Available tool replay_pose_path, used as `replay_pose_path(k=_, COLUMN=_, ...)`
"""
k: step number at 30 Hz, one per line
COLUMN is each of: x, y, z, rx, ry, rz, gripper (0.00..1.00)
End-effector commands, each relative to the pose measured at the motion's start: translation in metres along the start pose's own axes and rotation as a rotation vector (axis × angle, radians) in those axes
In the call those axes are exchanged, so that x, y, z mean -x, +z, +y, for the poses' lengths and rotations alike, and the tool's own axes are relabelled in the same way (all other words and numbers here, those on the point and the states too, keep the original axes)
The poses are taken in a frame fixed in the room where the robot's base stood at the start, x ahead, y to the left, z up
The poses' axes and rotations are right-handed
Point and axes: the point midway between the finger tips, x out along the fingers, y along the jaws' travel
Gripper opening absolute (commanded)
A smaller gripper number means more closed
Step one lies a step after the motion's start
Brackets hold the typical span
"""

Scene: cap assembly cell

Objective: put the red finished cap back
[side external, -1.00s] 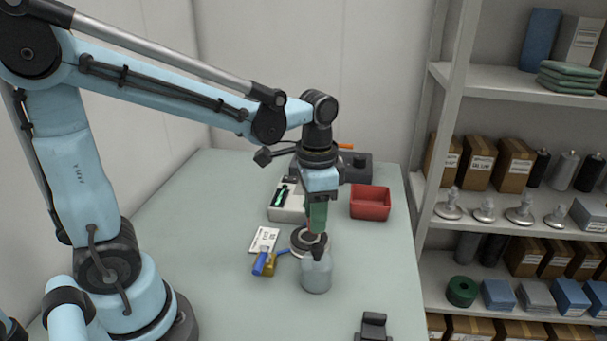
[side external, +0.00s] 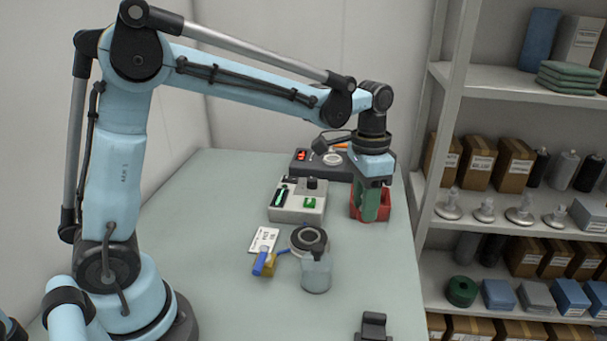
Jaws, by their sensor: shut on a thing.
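My gripper (side external: 370,214) has green fingers and points down at the red bin (side external: 385,207) on the right side of the table. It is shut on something. The held thing is hidden by the fingers and the bin, and I cannot make out a red cap in this view. The fingers overlap the bin in the picture, so I cannot tell whether the tips are inside it or above it. A grey translucent jar (side external: 316,274) stands upright at the middle of the table. A round dark-rimmed piece (side external: 309,239) shows just behind the jar, partly hidden by it.
A pale device (side external: 284,213) with green parts stands left of the bin. A dark box (side external: 308,164) with a red display is behind. A white card (side external: 264,240) and a blue-and-yellow item (side external: 264,265) lie left of the jar. A black stand (side external: 373,328) is at the front.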

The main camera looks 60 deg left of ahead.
Motion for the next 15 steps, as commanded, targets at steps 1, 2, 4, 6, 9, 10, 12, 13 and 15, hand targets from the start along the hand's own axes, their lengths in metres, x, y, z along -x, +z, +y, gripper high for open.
replay_pose_path(k=1, x=-0.005, y=-0.008, z=-0.008, rx=0.003, ry=0.006, rz=0.001, gripper=0.22)
replay_pose_path(k=2, x=-0.007, y=-0.012, z=-0.011, rx=0.003, ry=0.009, rz=0.001, gripper=0.22)
replay_pose_path(k=4, x=-0.012, y=-0.019, z=-0.017, rx=0.001, ry=0.017, rz=0.002, gripper=0.22)
replay_pose_path(k=6, x=-0.016, y=-0.024, z=-0.022, rx=0.001, ry=0.022, rz=0.003, gripper=0.22)
replay_pose_path(k=9, x=-0.020, y=-0.028, z=-0.027, rx=0.001, ry=0.027, rz=0.004, gripper=0.22)
replay_pose_path(k=10, x=-0.021, y=-0.029, z=-0.028, rx=0.000, ry=0.028, rz=0.004, gripper=0.22)
replay_pose_path(k=12, x=-0.024, y=-0.030, z=-0.029, rx=0.000, ry=0.029, rz=0.004, gripper=0.22)
replay_pose_path(k=13, x=-0.025, y=-0.030, z=-0.029, rx=-0.001, ry=0.029, rz=0.004, gripper=0.22)
replay_pose_path(k=15, x=-0.028, y=-0.030, z=-0.029, rx=-0.001, ry=0.029, rz=0.004, gripper=0.22)
